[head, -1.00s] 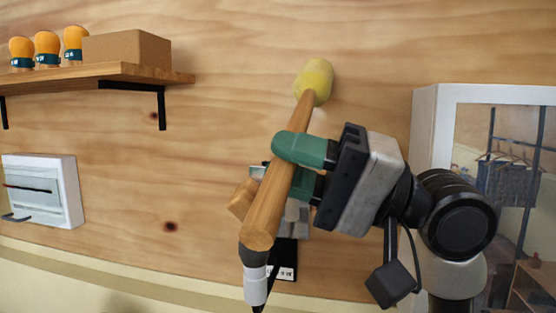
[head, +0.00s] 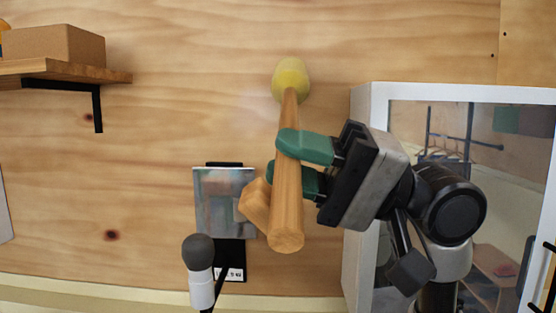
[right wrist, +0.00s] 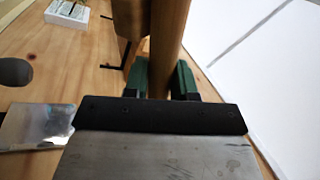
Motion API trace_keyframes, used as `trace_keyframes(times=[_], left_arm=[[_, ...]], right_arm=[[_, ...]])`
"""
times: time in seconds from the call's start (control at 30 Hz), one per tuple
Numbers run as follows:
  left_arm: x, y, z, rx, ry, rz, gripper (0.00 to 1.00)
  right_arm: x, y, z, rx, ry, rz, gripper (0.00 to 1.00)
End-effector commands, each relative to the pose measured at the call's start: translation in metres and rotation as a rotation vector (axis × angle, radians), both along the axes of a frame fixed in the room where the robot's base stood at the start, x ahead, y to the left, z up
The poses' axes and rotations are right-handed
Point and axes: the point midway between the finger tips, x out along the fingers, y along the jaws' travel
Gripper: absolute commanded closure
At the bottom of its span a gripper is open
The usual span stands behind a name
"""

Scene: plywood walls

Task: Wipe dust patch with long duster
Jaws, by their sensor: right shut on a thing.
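The long duster has a yellow head (head: 290,80) and a wooden handle (head: 286,215) with a short wooden side piece (head: 256,200). My right gripper (head: 284,163) is shut on the handle; its green fingers lie across it. The yellow head is at the plywood wall, at the upper end of the handle; I cannot tell whether it touches. A faint pale haze, possibly the dust patch (head: 245,112), shows on the wall left of the head. In the right wrist view the handle (right wrist: 170,40) runs up between the green fingers. My left gripper is not in view.
A white-framed glass cabinet or window (head: 365,150) stands at the right, close to my right arm. A shelf (head: 65,72) with a cardboard box (head: 52,44) is at the upper left. A shiny plate (head: 222,195) and a grey-topped microphone-like object (head: 199,255) are below left.

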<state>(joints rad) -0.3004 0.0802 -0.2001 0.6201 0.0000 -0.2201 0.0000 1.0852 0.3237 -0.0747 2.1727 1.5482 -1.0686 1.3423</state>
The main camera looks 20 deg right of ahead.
Motion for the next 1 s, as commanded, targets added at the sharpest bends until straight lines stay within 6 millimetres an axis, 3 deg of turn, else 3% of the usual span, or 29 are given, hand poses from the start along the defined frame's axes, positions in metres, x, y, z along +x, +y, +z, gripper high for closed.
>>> trace_keyframes(times=[1.0], left_arm=[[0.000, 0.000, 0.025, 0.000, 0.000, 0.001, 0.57]], right_arm=[[0.019, 0.056, 0.002, -0.001, 0.001, 0.001, 0.98]])
